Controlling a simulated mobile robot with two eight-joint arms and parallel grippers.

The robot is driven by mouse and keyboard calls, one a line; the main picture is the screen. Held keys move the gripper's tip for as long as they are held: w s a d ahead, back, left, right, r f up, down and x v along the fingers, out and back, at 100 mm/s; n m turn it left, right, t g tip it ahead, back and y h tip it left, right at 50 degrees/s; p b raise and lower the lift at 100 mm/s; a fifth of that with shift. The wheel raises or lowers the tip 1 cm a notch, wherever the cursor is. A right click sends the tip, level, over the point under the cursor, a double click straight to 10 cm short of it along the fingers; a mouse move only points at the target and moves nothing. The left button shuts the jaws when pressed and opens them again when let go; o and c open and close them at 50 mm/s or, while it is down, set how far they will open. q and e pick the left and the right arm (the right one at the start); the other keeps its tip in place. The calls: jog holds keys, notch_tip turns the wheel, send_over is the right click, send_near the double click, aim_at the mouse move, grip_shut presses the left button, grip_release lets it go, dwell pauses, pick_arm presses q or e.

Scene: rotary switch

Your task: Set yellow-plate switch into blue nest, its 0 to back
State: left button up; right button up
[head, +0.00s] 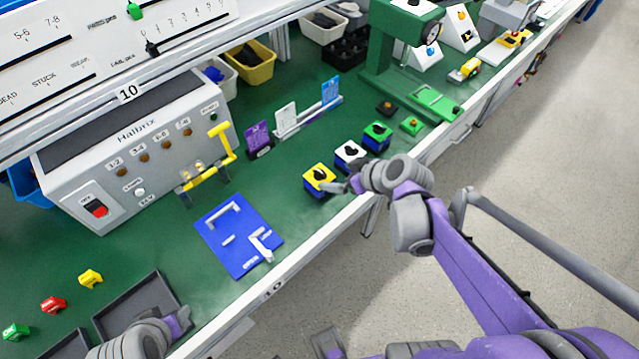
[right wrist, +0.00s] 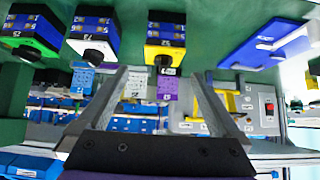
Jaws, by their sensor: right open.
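The yellow-plate switch (head: 319,179) is a blue block with a yellow top and black knob, standing on the green bench near its front edge. It also shows in the right wrist view (right wrist: 166,32), ahead of the fingers. The blue nest (head: 212,241) is a flat blue plate with white corner pieces, left of the switch; it shows in the right wrist view too (right wrist: 262,50). My right gripper (head: 343,187) is open and empty, just right of the yellow-plate switch. My left gripper (head: 178,324) is at the lower left; its jaws are unclear.
A white-plate switch (head: 350,154) and a green-plate switch (head: 377,134) stand in a row behind the yellow one. A grey test box (head: 140,150) with a yellow handle stands behind the nest. A dark tray (head: 140,308) lies at left. Bench between nest and switch is clear.

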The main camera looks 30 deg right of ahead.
aim_at(322, 176)
jog(key=x, duration=0.4)
jog(key=shift+f+b, duration=0.1)
jog(key=shift+b, duration=0.25)
jog(key=x, duration=0.5)
jog(key=shift+w+a+b, duration=0.1)
jog(key=shift+a+b, duration=0.2)
jog(key=shift+b, duration=0.05)
jog(key=c, duration=1.4)
